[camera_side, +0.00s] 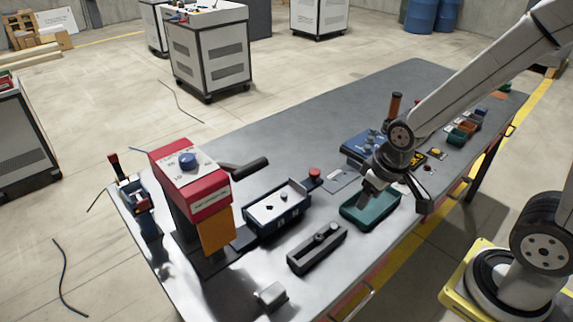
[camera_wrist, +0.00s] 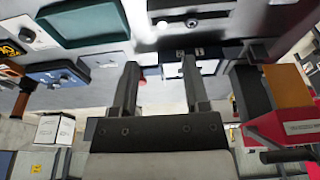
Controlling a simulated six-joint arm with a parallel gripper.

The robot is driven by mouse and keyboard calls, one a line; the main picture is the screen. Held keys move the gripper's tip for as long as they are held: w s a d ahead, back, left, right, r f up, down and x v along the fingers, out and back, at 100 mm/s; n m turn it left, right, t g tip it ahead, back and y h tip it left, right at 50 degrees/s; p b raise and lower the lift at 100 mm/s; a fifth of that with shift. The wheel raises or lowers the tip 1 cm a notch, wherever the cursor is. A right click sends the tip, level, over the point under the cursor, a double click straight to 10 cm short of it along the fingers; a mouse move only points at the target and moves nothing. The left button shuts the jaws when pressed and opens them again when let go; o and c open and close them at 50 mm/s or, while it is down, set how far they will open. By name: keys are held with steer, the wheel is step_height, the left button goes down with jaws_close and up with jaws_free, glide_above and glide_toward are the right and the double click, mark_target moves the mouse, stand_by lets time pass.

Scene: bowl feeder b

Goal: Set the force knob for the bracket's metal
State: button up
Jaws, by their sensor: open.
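The force knob (camera_side: 187,159) is a blue dial on the white-marked top of a red press-like machine (camera_side: 209,195) at the left of the table; its setting is too small to read. The machine also shows in the wrist view (camera_wrist: 285,125), where the knob is hidden. A small pale metal block (camera_side: 271,294) lies near the table's front edge; I cannot tell whether it is the bracket. My gripper (camera_side: 370,195) is above the green tray (camera_side: 388,213), far right of the knob. In the wrist view its fingers (camera_wrist: 158,64) are apart with nothing between them.
A blue-walled tray (camera_side: 278,217) with small dark pieces and a dark slotted fixture (camera_side: 317,249) stand between machine and gripper. A black lever (camera_side: 246,169) sticks out from the machine. A blue unit (camera_side: 366,146) and a red button (camera_side: 315,173) are nearby. The table's back middle (camera_side: 330,125) is clear.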

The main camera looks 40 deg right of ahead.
stand_by(0.6)
steer(key=o, duration=0.3)
steer(key=shift+w+a+r, duration=0.1)
steer(key=shift+w, duration=0.05)
steer(key=w+a+r+m+y, duration=0.1)
steer(key=w+a+r+y, duration=0.1)
steer(key=w+a+r, duration=0.3)
steer(key=w+a+r+m+y, duration=0.1)
steer(key=w+a+r, duration=0.15)
steer(key=a, duration=0.45)
steer(key=w+a+r+y, duration=0.2)
steer(key=w+a+r, duration=0.15)
steer(key=a, duration=0.35)
steer(key=w+a+r+n, duration=0.1)
steer(key=w+n, duration=0.2)
steer(key=w+a+r+n+h, duration=0.1)
steer(key=w+r+n, duration=0.1)
steer(key=w+n, duration=0.1)
steer(key=w+a+r+n, duration=0.2)
steer(key=w+n, duration=0.2)
steer(key=shift+w+h, duration=0.2)
steer(key=shift+h, duration=0.1)
steer(key=shift+w+a+r+n+t, duration=0.2)
steer(key=shift+w+r+n+t, duration=0.1)
steer(key=shift+w+n, duration=0.2)
steer(key=shift+f, duration=0.1)
